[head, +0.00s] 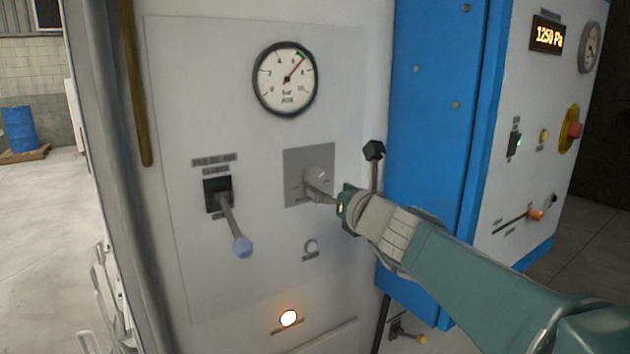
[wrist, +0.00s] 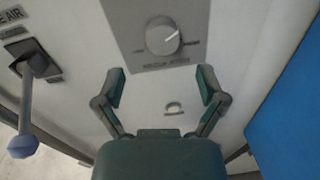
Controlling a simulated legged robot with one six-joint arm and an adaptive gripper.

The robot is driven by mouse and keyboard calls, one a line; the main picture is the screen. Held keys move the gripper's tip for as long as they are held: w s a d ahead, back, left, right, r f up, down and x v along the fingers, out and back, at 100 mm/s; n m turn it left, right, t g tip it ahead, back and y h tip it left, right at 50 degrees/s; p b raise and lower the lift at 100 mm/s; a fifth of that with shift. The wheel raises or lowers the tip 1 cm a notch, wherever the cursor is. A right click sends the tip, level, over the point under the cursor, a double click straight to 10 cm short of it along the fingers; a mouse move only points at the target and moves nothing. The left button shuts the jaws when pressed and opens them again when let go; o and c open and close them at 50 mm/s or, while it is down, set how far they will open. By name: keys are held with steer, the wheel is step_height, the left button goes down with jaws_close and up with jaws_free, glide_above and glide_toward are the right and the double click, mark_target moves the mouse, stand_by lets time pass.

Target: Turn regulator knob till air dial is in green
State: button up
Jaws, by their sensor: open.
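The air dial (head: 285,78) is a round white gauge with a black rim, high on the grey panel. Its red needle points up and right, close to a short green band; I cannot tell surely whether the tip is inside the band. The regulator knob (head: 317,180) is a light grey round knob on a darker square plate below the dial. It also shows in the wrist view (wrist: 163,36), with a white mark pointing up and right. My gripper (wrist: 162,83) is open and empty. Its fingertips are apart, below the knob in the wrist view, and do not hold it.
A small round fitting (head: 310,247) and a glowing lamp (head: 289,318) are below. A blue cabinet side (head: 430,110) is at right.

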mark_target(316, 180)
steer(key=x, duration=0.6)
steer(key=shift+w, duration=0.1)
steer(key=shift+d, duration=0.1)
steer(key=c, duration=1.1)
